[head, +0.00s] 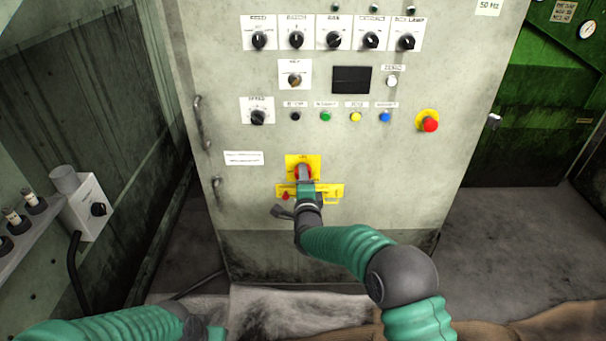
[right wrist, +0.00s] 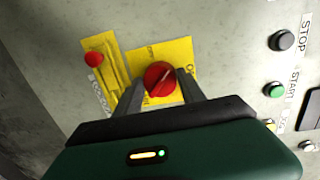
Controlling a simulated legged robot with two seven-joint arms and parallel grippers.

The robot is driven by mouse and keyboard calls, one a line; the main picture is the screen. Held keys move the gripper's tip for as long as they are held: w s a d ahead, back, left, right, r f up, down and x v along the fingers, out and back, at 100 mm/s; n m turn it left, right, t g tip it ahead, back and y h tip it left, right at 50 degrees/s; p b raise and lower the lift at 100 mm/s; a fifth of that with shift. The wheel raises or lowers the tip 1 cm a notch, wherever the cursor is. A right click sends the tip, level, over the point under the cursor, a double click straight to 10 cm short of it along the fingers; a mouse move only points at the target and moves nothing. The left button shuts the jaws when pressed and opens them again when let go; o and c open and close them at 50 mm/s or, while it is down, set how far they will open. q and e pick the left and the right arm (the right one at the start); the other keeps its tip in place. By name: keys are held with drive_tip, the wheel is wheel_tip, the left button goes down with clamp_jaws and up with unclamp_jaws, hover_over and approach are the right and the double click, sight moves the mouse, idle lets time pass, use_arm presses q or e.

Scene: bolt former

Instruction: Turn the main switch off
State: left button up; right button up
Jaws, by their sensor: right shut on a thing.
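The main switch is a red rotary knob (right wrist: 160,78) on a yellow plate (right wrist: 188,50) in the right wrist view. In the head view its yellow plate (head: 292,160) sits low on the front of the grey cabinet, and the knob is mostly hidden behind my gripper. My right gripper (right wrist: 158,88) is shut on the red knob, with one dark finger on each side of it. In the head view the right gripper (head: 304,176) reaches up to the plate from below. My left arm shows at the bottom left; its gripper cannot be made out.
The grey cabinet (head: 400,180) carries several black knobs above, coloured push buttons and a red emergency stop (head: 431,125) at right. A yellow bracket with a small red part (right wrist: 94,59) lies beside the switch plate. A small switch box (head: 90,207) stands at left.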

drive_tip(key=shift+s+a+f+n+h+p, duration=0.1)
drive_tip(key=shift+n+h+p, duration=0.1)
drive_tip(key=shift+n+p, duration=0.9)
drive_tip(key=shift+w+f+n+h+p, duration=0.15)
drive_tip(key=shift+n+p, duration=0.4)
drive_tip(key=shift+n, duration=1)
drive_tip(key=shift+s+a+f+n+h+p, duration=0.15)
drive_tip(key=shift+n+h+p, duration=0.1)
drive_tip(key=shift+n+p, duration=0.85)
drive_tip(key=shift+d+n+g, duration=0.1)
drive_tip(key=shift+n+g, duration=0.2)
drive_tip(key=shift+n, duration=0.15)
drive_tip(key=o, duration=1.1)
drive_tip(key=shift+c, duration=0.2)
drive_tip(key=o, duration=0.3)
drive_tip(key=shift+r, duration=0.1)
drive_tip(key=shift+r, duration=0.1)
